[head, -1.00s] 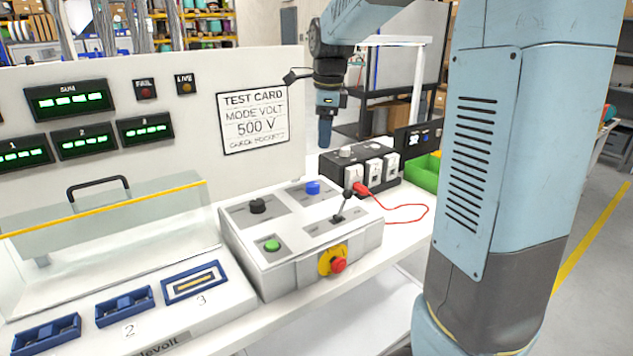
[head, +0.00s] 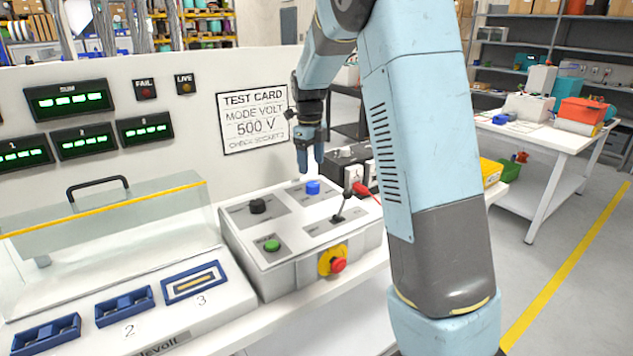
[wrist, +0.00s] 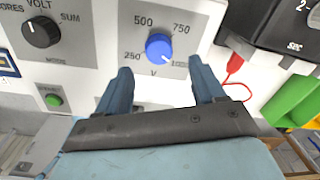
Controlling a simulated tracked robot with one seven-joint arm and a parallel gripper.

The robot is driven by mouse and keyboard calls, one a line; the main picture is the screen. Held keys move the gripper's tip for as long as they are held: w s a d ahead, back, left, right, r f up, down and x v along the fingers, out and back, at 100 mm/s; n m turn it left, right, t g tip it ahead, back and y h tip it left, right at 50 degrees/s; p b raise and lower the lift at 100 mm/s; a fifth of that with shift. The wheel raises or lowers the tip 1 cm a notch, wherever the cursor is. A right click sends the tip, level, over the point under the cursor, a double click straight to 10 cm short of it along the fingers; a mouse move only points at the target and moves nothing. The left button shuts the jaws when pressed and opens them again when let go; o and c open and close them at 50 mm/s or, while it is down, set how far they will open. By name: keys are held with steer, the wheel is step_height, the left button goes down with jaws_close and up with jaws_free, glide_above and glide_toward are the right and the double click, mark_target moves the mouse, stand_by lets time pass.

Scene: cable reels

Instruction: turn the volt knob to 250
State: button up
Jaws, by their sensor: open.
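The volt knob is a blue round knob (head: 312,187) on the white control box (head: 290,262). In the wrist view the knob (wrist: 159,47) sits among the marks 250, 500, 750 and 1000, with a "V" below. A small pale mark on its lower right edge seems to face 1000. My gripper (head: 310,168) points down just above the knob in the head view. In the wrist view its fingers (wrist: 163,82) are open and empty, spread to either side below the knob, apart from it.
A black mode knob (head: 258,206), a green button (head: 272,245), a lever (head: 345,200) and a red stop button (head: 338,265) share the box. A red plug (wrist: 234,63) is right of the dial. The test card (head: 253,118) reads MODE VOLT, 500 V.

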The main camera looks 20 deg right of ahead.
mark_target(312, 183)
step_height(312, 183, down, 7)
steer(key=shift+w+d+f, duration=0.1)
steer(key=shift+f, duration=0.05)
steer(key=shift+c, duration=0.4)
